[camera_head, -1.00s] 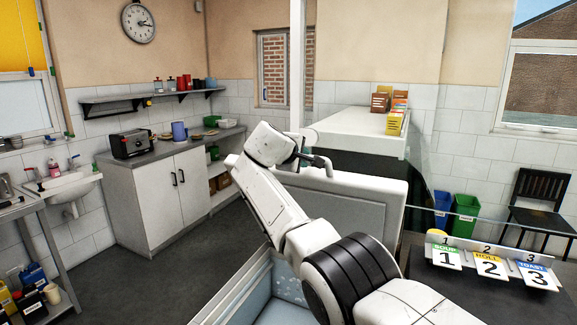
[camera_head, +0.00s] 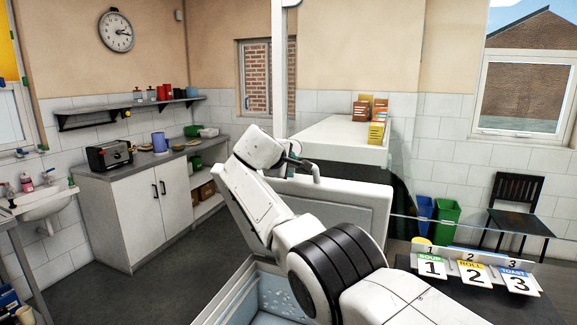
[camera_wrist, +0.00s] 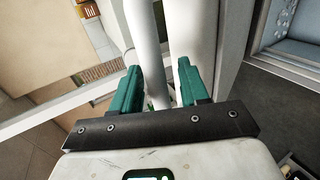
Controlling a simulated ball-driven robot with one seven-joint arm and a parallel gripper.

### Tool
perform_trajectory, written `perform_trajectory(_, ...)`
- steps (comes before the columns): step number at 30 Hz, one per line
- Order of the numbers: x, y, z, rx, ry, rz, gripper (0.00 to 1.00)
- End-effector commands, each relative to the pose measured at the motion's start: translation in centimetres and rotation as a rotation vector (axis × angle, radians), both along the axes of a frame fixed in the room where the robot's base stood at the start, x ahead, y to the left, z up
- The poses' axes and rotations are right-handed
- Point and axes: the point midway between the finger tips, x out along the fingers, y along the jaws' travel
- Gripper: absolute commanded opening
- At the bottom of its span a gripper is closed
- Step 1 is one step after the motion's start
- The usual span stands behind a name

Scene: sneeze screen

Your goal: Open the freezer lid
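The freezer lid (camera_head: 345,209) is a pale panel in the head view, raised and tilted up behind my arm. Under it the freezer (camera_head: 239,291) stands open at the bottom, showing a pale blue frosted interior. My gripper (camera_head: 303,167) is at the lid's upper edge, by its handle (camera_head: 316,171). In the wrist view the two green fingers of my gripper (camera_wrist: 160,72) stand apart on either side of a white bar (camera_wrist: 153,65), which looks like the handle. A gap shows between bar and right finger. My arm hides part of the lid and freezer.
A white counter (camera_head: 338,138) with small boxes stands behind the lid. A cabinet (camera_head: 150,215) is at the left. Numbered signs (camera_head: 472,273) stand on a dark surface at right, behind a clear screen. Dark floor is free between cabinet and freezer.

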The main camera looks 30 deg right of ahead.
Motion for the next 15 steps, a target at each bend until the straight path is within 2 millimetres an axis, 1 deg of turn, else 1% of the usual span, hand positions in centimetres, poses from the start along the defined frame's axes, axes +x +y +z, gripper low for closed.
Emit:
perform_trajectory(8,-0.1,0.2,0.2,-0.001,-0.004,0.000,0.44)
perform_trajectory(15,-1.0,1.7,0.8,-0.001,-0.005,0.000,0.44)
